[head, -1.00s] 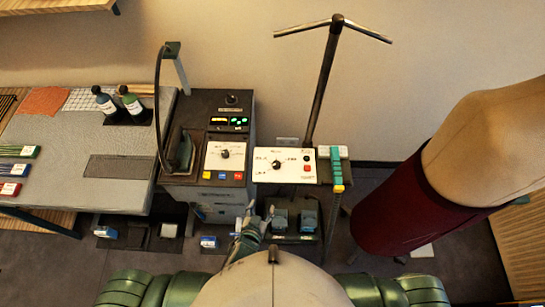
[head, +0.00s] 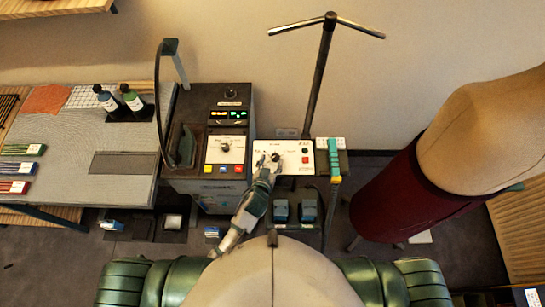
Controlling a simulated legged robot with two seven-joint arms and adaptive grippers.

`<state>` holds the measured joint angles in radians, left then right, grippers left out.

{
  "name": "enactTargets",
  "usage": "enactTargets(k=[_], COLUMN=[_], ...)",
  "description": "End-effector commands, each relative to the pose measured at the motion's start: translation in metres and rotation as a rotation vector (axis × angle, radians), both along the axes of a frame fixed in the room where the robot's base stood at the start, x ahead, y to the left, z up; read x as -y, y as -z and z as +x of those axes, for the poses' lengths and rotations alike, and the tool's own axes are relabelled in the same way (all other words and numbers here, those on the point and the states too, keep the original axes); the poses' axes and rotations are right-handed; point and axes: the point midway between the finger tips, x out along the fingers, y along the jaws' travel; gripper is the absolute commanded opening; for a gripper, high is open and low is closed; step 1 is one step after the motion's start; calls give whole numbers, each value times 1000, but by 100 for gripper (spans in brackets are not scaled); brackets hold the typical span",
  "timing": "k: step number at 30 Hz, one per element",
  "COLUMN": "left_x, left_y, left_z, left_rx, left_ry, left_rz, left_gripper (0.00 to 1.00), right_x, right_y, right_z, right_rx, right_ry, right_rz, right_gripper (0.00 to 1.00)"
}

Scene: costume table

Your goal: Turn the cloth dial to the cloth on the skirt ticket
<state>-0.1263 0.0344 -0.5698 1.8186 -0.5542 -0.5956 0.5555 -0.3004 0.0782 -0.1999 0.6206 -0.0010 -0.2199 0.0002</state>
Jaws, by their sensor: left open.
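A white control panel (head: 297,161) carries a dark round dial (head: 276,157) with small printed labels around it that are too small to read. My left gripper (head: 268,166) is open at the front left of this panel, its fingertips close to the dial; contact cannot be told. A second dial (head: 225,147) sits on the white face of the machine to the left. Which one is the cloth dial I cannot read. A maroon skirt (head: 395,203) hangs on a dress form at the right. No ticket can be surely made out on it. My right gripper is not seen.
The machine (head: 230,102) with lit displays and a standing iron (head: 183,147) is left of the panel. A dark pole (head: 319,80) rises behind it. A green-handled tool (head: 334,160) stands at its right edge. A grey table (head: 75,155) with bottles lies left.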

Motion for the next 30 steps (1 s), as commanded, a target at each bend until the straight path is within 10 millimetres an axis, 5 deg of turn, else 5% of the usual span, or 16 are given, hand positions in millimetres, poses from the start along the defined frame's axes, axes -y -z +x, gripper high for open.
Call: enactTargets(k=[6, 15, 23, 30], left_x=[7, 4, 4, 4], left_y=[8, 10, 10, 9], left_z=[20, 22, 22, 23], left_rx=[0, 0, -1, 0], left_ry=[1, 0, 0, 9], left_rz=[0, -5, -2, 1], left_gripper=[58, 58, 0, 0], right_x=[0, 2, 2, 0], right_y=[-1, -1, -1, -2], right_z=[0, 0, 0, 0], right_rx=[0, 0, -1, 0], right_ry=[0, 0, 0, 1], right_rz=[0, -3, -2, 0], right_gripper=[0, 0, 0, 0])
